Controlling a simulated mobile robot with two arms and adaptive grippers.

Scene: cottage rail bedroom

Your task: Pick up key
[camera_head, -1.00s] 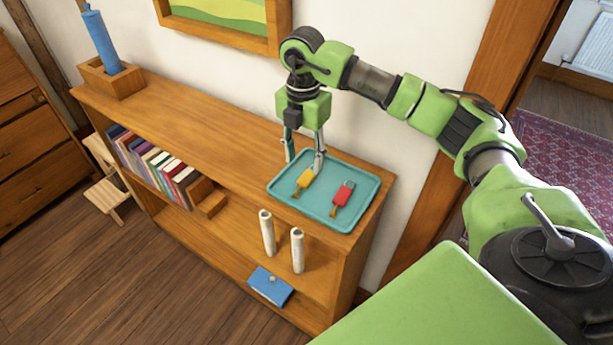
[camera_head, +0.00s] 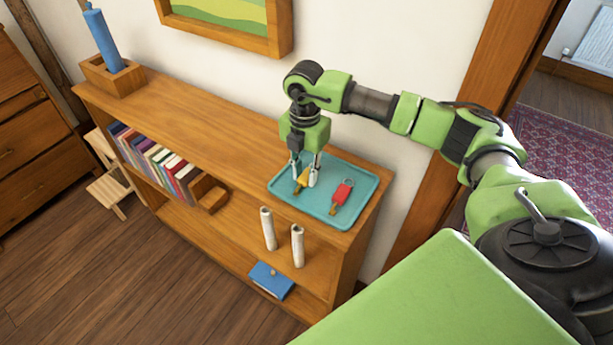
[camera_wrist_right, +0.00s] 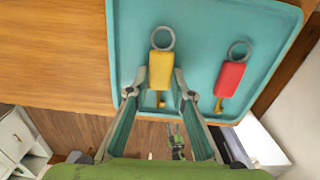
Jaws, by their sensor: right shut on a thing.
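The teal tray (camera_head: 355,217) lies on top of the wooden shelf at its right end. A key with a yellow tag (camera_head: 303,178) is in the tray's left part; it also shows with its ring in the right wrist view (camera_wrist_right: 160,70). A key with a red tag (camera_head: 342,193) lies to its right, apart from it; it shows in the right wrist view too (camera_wrist_right: 230,78). My right gripper (camera_head: 305,182) is down at the tray and shut on the yellow-tagged key, one finger on each side.
The wooden shelf (camera_head: 200,128) has a blue cylinder (camera_head: 101,41) in a wooden holder at its far left. Books (camera_head: 155,160) stand below. Two pale cylinders (camera_head: 268,229) and a blue box (camera_head: 270,281) are lower right. The shelf top left of the tray is clear.

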